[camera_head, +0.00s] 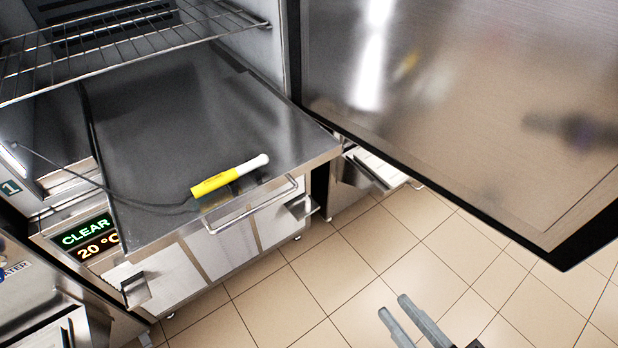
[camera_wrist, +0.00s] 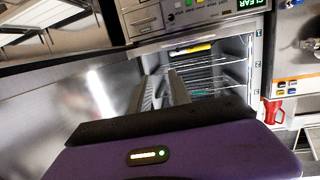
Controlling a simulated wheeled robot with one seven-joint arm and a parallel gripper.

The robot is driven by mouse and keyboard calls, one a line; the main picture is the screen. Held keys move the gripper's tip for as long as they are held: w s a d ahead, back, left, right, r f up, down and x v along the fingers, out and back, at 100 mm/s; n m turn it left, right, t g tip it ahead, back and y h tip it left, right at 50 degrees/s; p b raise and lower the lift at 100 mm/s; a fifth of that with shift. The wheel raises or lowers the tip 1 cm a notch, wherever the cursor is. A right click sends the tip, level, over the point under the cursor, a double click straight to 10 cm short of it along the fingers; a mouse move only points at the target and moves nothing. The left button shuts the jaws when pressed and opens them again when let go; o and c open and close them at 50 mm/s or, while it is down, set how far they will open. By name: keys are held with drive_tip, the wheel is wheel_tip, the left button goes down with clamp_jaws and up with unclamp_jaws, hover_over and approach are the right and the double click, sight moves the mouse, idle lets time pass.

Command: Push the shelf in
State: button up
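The shelf (camera_head: 185,110) is a flat dark metal sheet that sticks out of the open cabinet at the left of the head view. A metal bar handle (camera_head: 255,207) runs along its front edge. A yellow probe with a white end (camera_head: 230,176) lies on it near that edge, with a dark cable trailing left. My gripper (camera_head: 395,307) is at the bottom of the head view, to the right of and apart from the shelf, over the floor. Its two fingers are apart with nothing between them. In the wrist view its fingers (camera_wrist: 160,80) point toward the open cabinet.
A wire rack (camera_head: 110,45) sits above the shelf inside the cabinet. The open metal door (camera_head: 460,100) fills the upper right. A display (camera_head: 85,235) reading CLEAR and 20 °C is at the left. Tiled floor (camera_head: 350,265) lies clear in front. A red item (camera_wrist: 272,110) shows in the wrist view.

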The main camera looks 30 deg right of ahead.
drive_tip(key=w+d+f+m+h+b, duration=0.1)
drive_tip(key=w+d+m, duration=0.1)
drive_tip(key=w+d, duration=0.1)
drive_tip(key=w+d+f+m+h+b, duration=0.1)
drive_tip(key=w+d+m+b, duration=0.1)
drive_tip(key=w+d, duration=0.1)
drive_tip(key=w+d+f+m+h+b, duration=0.1)
drive_tip(key=w+d+f+m, duration=0.1)
drive_tip(key=w+d+m, duration=0.1)
drive_tip(key=shift+w+d+t+h+b, duration=0.35)
drive_tip(key=shift+w+d+t+h, duration=0.05)
drive_tip(key=shift+w+d, duration=0.15)
clamp_jaws()
drive_tip(key=m+y+b, duration=0.4)
drive_tip(key=m+y, duration=0.2)
drive_tip(key=m, duration=0.4)
approach(320, 161)
drive_tip(key=shift+t, duration=0.4)
drive_tip(key=w+p, duration=0.1)
drive_tip(key=w, duration=0.2)
drive_tip(key=w+p, duration=0.2)
drive_tip(key=w, duration=0.1)
drive_tip(key=shift+w+a+f, duration=0.25)
drive_tip(key=shift+w, duration=0.15)
